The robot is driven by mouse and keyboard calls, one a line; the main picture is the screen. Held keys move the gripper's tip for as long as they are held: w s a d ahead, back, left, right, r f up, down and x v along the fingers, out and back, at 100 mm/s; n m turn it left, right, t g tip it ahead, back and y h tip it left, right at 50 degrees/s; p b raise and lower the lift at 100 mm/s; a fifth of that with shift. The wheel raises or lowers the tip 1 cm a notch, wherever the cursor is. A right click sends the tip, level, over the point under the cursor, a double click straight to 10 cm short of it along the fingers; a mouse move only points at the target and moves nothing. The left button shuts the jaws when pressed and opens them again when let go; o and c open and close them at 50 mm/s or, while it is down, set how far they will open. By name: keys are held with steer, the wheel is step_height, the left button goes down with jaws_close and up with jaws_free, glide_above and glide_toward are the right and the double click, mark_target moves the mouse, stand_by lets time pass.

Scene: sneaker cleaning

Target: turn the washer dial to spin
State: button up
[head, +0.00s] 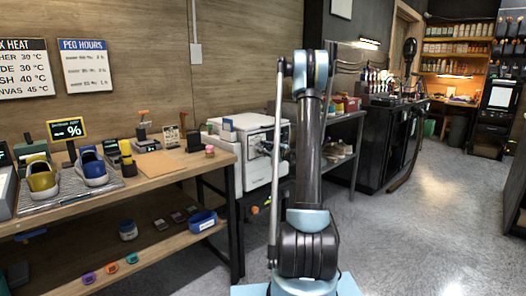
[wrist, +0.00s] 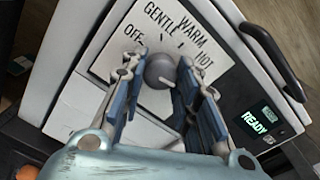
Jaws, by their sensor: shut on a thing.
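The washer is a white box-shaped machine (head: 255,150) at the end of the workbench in the head view. The wrist view shows its white panel (wrist: 105,45) close up, tilted in the picture. The grey round dial (wrist: 158,72) has a pale mark on its lower right. Labels around it read OFF, GENTLE, WARM and HOT; no SPIN label is readable. A lit display (wrist: 260,125) reads READY. My gripper (wrist: 163,62) is shut on the dial, one finger on each side. The fingers hide the lower part of the panel around it.
The workbench (head: 155,190) left of the washer holds two sneakers on a rack (head: 75,195) and small items. A dark handle (wrist: 272,58) curves along the washer's right side in the wrist view. Open grey floor (head: 415,225) lies to the right.

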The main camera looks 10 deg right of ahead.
steer(key=o, duration=1)
steer(key=shift+w+d, duration=0.1)
steer(key=shift+d, duration=0.05)
steer(key=shift+o, duration=0.3)
steer(key=v, duration=1.2)
steer(key=shift+f, duration=0.15)
